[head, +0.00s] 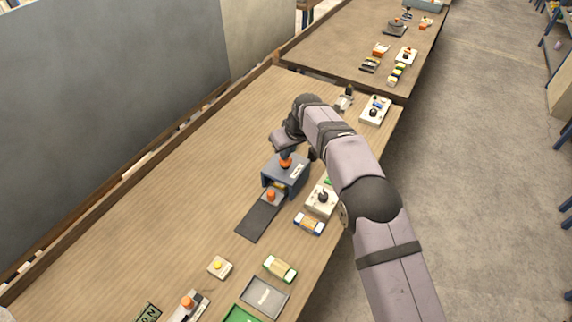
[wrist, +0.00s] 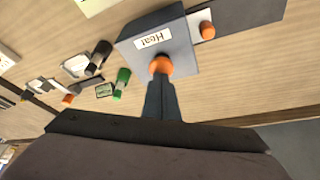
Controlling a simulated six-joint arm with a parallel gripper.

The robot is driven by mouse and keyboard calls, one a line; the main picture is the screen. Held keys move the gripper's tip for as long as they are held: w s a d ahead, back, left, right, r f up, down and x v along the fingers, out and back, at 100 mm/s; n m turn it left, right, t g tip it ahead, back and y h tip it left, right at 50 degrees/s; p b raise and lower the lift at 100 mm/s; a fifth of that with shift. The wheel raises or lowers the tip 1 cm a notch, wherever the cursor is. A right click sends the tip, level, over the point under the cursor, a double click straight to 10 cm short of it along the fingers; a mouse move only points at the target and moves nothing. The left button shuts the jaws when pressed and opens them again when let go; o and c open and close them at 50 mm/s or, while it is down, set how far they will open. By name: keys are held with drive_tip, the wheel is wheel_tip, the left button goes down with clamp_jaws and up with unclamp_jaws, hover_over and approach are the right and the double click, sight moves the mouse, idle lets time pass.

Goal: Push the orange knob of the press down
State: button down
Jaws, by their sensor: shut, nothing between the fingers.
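The press (head: 292,178) is a blue-grey box with a white label on the bench, and the label reads "Heat" in the wrist view (wrist: 180,42). Its orange knob (head: 285,164) stands on top and also shows in the wrist view (wrist: 161,64). My gripper (head: 286,153) is shut and empty, pointing down right above the knob. In the wrist view its closed fingertips (wrist: 161,79) overlap the knob's near edge. I cannot tell whether they touch it or sit just above it.
A dark strip (head: 259,220) with a second orange knob (head: 271,195) extends from the press's front. A white box with a black knob (head: 321,199) and a blue-ended block (head: 309,223) stand close to its right. The bench left of the press is clear.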

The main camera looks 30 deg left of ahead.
idle(0.3)
drive_tip(key=shift+r+p, duration=2.5)
drive_tip(key=shift+r, duration=0.5)
